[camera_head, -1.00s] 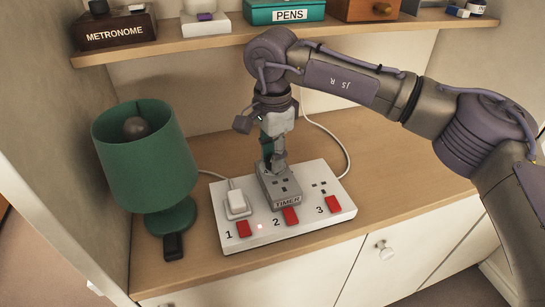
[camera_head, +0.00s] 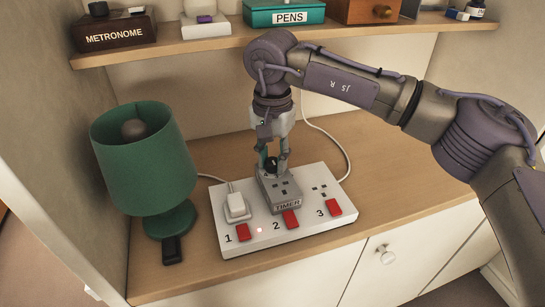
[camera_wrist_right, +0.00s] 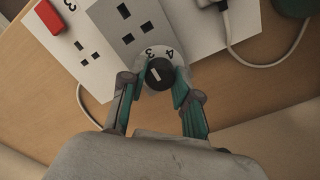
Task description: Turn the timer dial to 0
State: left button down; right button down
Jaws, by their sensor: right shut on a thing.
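The grey timer (camera_head: 281,190) sits on the middle socket of a white power strip (camera_head: 245,246). Its black dial (camera_head: 271,163) is at the back end of the timer. In the right wrist view, the dial (camera_wrist_right: 159,74) has a white pointer line, and the numbers 3 and 4 show on the pale ring beyond it. My right gripper (camera_head: 271,160) points down from above, and its fingers (camera_wrist_right: 155,88) are shut on the dial, one on each side. The other numbers are hidden by the fingers and dial. My left gripper is not in view.
A white plug (camera_head: 236,204) stands in socket 1, beside the timer. Red switches line the strip's front edge. A green lamp (camera_head: 145,160) stands at left. A shelf (camera_head: 220,42) with boxes is above. The desk right of the strip is clear.

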aim_at(273, 161)
dwell(0.3)
jog(key=c, duration=0.8)
grip_release()
jog(key=shift+r, duration=0.2)
notch_tip(273, 161, up, 12)
jog(key=shift+f, duration=0.2)
